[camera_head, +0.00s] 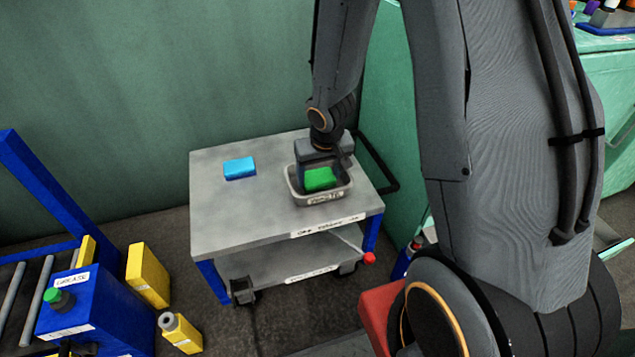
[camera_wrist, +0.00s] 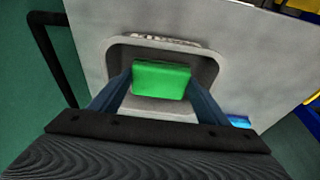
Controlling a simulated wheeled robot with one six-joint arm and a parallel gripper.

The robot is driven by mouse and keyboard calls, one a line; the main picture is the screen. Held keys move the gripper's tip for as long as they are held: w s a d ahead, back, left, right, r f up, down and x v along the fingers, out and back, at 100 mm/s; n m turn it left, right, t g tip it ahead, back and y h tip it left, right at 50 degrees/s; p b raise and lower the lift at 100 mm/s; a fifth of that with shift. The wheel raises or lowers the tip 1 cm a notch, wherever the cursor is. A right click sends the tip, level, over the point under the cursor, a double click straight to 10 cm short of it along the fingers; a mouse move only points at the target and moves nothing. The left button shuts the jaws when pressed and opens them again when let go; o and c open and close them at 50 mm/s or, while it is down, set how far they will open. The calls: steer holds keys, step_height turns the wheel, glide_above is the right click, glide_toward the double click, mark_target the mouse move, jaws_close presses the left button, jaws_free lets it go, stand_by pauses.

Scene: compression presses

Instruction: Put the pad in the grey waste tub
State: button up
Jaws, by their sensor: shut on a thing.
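The green pad (camera_head: 320,179) is at the grey waste tub (camera_head: 318,198), which stands on the top shelf of a grey cart. In the wrist view the pad (camera_wrist: 160,80) lies between my two fingers, inside the outline of the tub (camera_wrist: 204,58). My gripper (camera_head: 321,170) points down over the tub and is shut on the pad; it also shows in the wrist view (camera_wrist: 158,88). I cannot tell whether the pad touches the tub's floor. The far part of the tub is hidden by my gripper in the head view.
A blue block (camera_head: 240,168) lies on the cart top (camera_head: 240,215), left of the tub, with clear surface between. A green wall (camera_head: 150,90) stands behind the cart. A blue box (camera_head: 85,305) and yellow containers (camera_head: 148,275) are at the lower left.

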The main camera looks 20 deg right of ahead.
steer(key=shift+f+b, duration=0.3)
steer(key=shift+f, duration=0.15)
steer(key=shift+f, duration=0.2)
steer(key=o, duration=1)
steer(key=shift+r, duration=0.1)
steer(key=shift+o, duration=0.2)
steer(key=shift+r, duration=0.1)
steer(key=s+a+r+g+p, duration=0.1)
steer(key=s+r+p, duration=0.45)
steer(key=r, duration=0.65)
steer(key=s+a+r+p, duration=0.1)
steer(key=s+r+p, duration=0.45)
steer(key=r, duration=0.55)
steer(key=s+a+r+n+g, duration=0.1)
steer(key=s+a+r+g, duration=0.1)
steer(key=s+a+r, duration=0.3)
steer(key=s+r, duration=0.4)
steer(key=s, duration=0.3)
steer(key=shift+s+r+n+y+p, duration=0.2)
steer(key=shift+s+n+y+p, duration=0.1)
steer(key=shift+s+n, duration=0.1)
